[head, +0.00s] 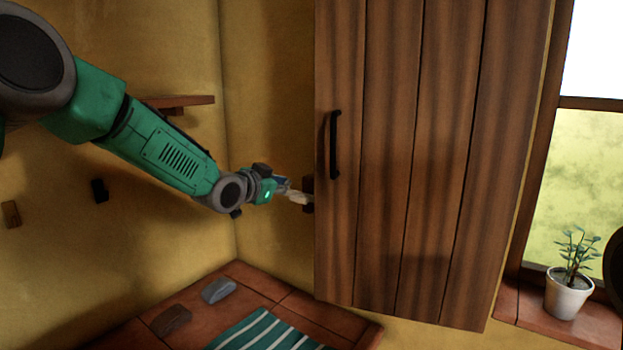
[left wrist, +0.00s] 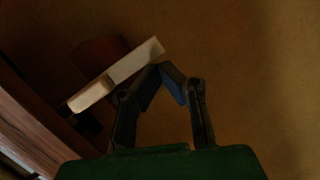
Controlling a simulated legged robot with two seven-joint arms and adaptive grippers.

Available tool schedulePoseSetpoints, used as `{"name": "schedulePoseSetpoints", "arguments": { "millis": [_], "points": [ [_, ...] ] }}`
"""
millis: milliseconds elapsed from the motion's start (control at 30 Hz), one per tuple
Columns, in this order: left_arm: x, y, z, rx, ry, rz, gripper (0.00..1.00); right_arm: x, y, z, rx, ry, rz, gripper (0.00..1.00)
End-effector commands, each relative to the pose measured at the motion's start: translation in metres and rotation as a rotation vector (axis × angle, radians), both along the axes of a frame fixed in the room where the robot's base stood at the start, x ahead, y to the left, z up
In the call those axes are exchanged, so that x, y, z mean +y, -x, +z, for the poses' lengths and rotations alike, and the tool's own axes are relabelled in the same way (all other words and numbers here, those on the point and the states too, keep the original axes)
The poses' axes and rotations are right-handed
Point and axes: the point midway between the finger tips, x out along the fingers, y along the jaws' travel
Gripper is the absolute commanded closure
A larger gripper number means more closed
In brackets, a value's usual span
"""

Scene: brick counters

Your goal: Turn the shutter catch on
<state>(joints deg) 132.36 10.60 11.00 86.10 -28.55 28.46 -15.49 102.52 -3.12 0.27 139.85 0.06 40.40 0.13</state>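The shutter catch is a cream bar (head: 298,197) on a dark reddish-brown mount (head: 308,194) on the wall beside the left edge of the wooden shutter (head: 420,170). In the left wrist view the catch bar (left wrist: 120,73) slants up to the right across its mount (left wrist: 96,54). My left gripper (head: 284,184) is beside the catch. In the left wrist view its fingertips (left wrist: 161,68) come together just below the bar's upper right end, with nothing seen between them. I cannot tell whether they touch the bar. My right gripper is not in view.
The shutter has a black handle (head: 335,145). A counter below holds a grey object (head: 219,291), a brown block (head: 171,320) and a striped cloth (head: 265,332). A potted plant (head: 567,293) stands on the windowsill at right. A wooden shelf (head: 185,101) is on the left wall.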

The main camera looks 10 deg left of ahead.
Motion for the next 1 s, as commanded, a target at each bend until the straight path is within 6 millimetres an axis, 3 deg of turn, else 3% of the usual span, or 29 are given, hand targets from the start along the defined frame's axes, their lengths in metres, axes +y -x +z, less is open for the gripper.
{"name": "schedulePoseSetpoints", "arguments": {
  "millis": [367,800,1000],
  "points": [
    [0.004,0.008,-0.003,0.011,-0.003,0.003,1.00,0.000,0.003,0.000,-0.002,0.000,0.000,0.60],
    [0.027,0.087,0.020,0.003,-0.001,0.001,1.00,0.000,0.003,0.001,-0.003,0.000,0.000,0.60],
    [0.033,0.107,0.025,0.001,-0.002,0.001,1.00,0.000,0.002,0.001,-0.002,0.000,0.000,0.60]
  ]
}}
